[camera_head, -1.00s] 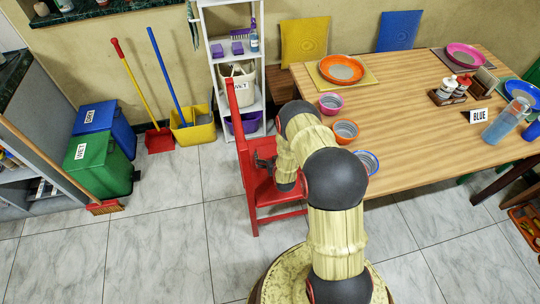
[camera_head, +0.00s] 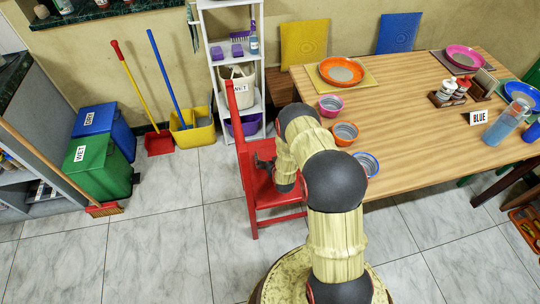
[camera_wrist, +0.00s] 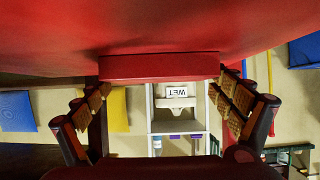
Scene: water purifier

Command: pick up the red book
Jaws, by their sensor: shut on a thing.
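A red book (camera_wrist: 160,67) shows as a thin red bar in the wrist view, against the red seat of the chair. My gripper (camera_wrist: 160,88) has its two fingers at the book's left and right ends and is shut on it. In the head view my gripper (camera_head: 264,162) is low over the seat of the red chair (camera_head: 277,190). The book cannot be told from the chair there, as both are red and my arm covers part of the seat. I cannot tell whether the book is clear of the seat.
The chair's tall back (camera_head: 238,130) stands close left of my gripper. The wooden table (camera_head: 430,130) with bowls and plates is to the right. A white shelf (camera_head: 203,45) stands behind the chair. Green (camera_head: 98,165) and blue bins are at the left. Open tiled floor (camera_head: 165,240) lies in front.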

